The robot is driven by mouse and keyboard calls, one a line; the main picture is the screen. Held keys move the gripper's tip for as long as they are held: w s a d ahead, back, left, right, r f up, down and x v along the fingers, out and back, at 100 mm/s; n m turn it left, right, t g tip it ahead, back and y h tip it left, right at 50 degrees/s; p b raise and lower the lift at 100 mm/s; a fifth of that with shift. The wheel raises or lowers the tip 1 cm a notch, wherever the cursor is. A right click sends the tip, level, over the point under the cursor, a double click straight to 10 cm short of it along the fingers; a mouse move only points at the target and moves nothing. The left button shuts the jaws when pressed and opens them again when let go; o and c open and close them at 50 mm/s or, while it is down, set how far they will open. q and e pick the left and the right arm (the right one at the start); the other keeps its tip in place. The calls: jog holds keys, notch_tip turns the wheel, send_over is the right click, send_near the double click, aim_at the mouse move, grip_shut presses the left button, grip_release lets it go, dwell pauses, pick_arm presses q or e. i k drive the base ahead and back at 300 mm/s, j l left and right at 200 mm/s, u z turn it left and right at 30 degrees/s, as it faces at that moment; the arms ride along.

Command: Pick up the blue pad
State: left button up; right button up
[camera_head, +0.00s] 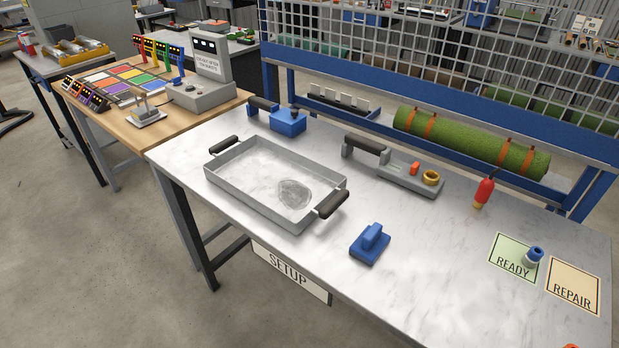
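A blue pad (370,244) with a raised blue grip on top lies on the white marbled table (420,290), near its front edge and right of the metal tray. It stands apart from the other things and nothing covers it. Another blue item, a block with a dark handle (288,122), stands at the back left of the table behind the tray. Neither of my grippers is in the head view.
A metal tray (240,205) with dark handles stands left of the pad. Behind are a grey tool (405,178), a red-handled tool (484,192) and a green turf roll (470,142). READY (512,264) and REPAIR (573,287) cards lie right. Table between pad and cards is clear.

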aim_at(369, 246)
jog(key=i+j+z, duration=0.15)
jog(key=j+z, duration=0.25)
jog(key=i+j+z, duration=0.1)
jog(key=j+z, duration=0.15)
jog(key=z, duration=0.15)
jog(key=j+z, duration=0.3)
jog(key=j, duration=1.3)
jog(key=i+j, duration=0.15)
jog(key=j, duration=0.6)
jog(key=k+l, duration=0.15)
jog(key=k, duration=0.2)
jog(key=i+j, duration=0.15)
jog(key=i, duration=0.2)
jog(key=l+z, duration=0.05)
